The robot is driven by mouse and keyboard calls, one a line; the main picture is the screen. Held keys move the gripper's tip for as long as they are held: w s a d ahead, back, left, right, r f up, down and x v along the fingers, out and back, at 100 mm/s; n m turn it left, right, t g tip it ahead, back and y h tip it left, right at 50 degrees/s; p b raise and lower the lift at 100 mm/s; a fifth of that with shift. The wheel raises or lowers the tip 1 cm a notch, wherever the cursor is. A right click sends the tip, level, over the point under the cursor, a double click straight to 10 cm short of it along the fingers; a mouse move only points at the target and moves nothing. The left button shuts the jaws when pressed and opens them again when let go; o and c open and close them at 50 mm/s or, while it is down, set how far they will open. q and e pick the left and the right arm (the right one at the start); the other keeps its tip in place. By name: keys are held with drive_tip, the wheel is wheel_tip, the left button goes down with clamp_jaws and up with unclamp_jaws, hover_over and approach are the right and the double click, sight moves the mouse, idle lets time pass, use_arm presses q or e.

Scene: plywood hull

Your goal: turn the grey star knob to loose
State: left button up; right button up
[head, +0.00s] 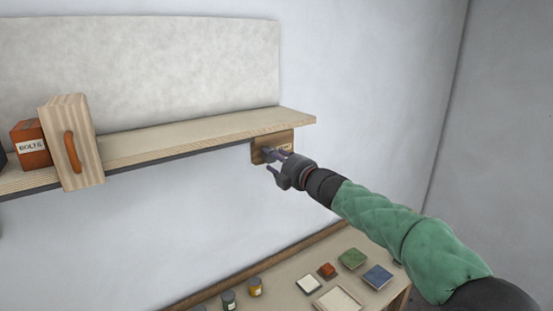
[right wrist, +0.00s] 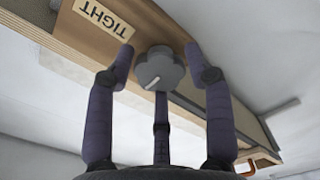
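The grey star knob (right wrist: 160,72) sits on a wooden mounting block under the shelf, with a pale line on its face. A TIGHT label (right wrist: 103,17) is beside it, upside down in the right wrist view. My right gripper (right wrist: 158,54) is open, its fingers spread on either side of the knob with a third finger below; whether any finger touches it I cannot tell. In the head view my right gripper (head: 274,162) is at the block (head: 258,154) and hides the knob. My left gripper is not in view.
The shelf (head: 190,135) runs just above the block. Below is a bench (head: 285,290) with jars and coloured tiles. The wall right of the block is bare.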

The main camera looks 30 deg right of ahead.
drive_tip(key=shift+s+r, duration=0.1)
drive_tip(key=s, duration=1.1)
drive_tip(key=shift+s+d, duration=0.4)
